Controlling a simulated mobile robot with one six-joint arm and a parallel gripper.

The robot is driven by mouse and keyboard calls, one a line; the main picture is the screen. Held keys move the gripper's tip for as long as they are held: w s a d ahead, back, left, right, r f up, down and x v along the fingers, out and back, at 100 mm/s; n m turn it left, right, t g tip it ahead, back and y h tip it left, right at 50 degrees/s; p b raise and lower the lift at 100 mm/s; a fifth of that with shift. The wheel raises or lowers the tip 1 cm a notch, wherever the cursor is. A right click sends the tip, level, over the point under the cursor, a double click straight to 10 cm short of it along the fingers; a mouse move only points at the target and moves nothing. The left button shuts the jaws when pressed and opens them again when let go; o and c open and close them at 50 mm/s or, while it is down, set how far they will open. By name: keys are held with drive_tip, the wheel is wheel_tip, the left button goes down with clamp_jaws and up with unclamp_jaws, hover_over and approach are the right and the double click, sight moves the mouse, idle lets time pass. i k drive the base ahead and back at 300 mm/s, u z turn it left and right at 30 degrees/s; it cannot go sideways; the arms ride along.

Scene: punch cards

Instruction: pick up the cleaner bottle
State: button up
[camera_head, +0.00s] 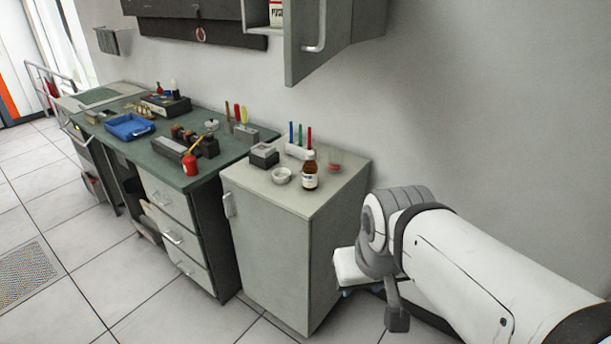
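A brown bottle with a white label and a pale cap (310,171) stands upright on top of the grey cabinet (264,231), near its front right part. It is the best match for the cleaner bottle; its label is too small to read. My arm comes in from the lower right. A grey part at its end (397,318) hangs down to the right of the cabinet, lower than its top and apart from the bottle. I cannot make out two fingertips or whether my gripper is open or shut.
Next to the bottle are a small white bowl (281,176), a reddish glass (334,161), a dark box (264,155) and a rack of coloured sticks (299,148). A green workbench (207,171) with tools adjoins on the left. A wall cupboard (318,40) hangs above. Floor in front is clear.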

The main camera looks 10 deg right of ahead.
sight(311, 169)
drive_tip(key=u, duration=4.95)
drive_tip(key=i, duration=0.1)
drive_tip(key=z, duration=3.1)
drive_tip(key=i, duration=1.35)
drive_tip(key=z, duration=2.75)
drive_tip(key=i, duration=1)
